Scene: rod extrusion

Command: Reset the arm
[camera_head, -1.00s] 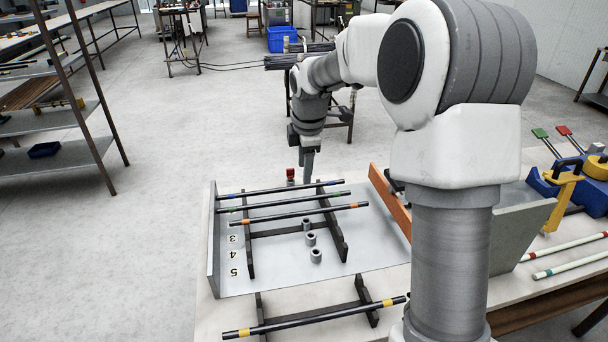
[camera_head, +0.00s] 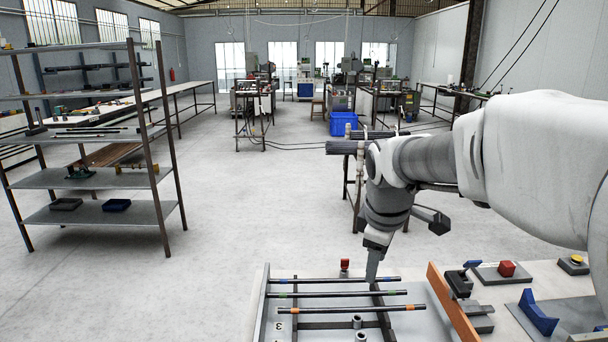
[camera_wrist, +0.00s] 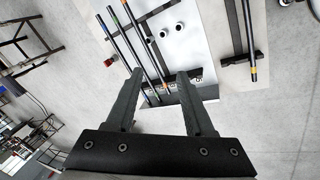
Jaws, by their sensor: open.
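My arm reaches in from the right in the head view. My gripper (camera_head: 372,272) points down above the far side of the rod rack, near the dark rods. In the wrist view its two fingers (camera_wrist: 158,88) are apart with nothing held between them. Three dark rods with blue (camera_head: 333,280), green (camera_head: 338,294) and orange (camera_head: 350,309) bands lie side by side across the black rack. The rods also show beyond the fingers in the wrist view (camera_wrist: 120,50). The fingertips look above the rods, but the exact gap is unclear.
An orange board (camera_head: 452,303) stands right of the rack, beside a grey clamp-like device (camera_head: 468,296). Small grey cylinders (camera_head: 357,322) stand near the rack. A shelf unit (camera_head: 90,180) stands at left; the floor between is clear.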

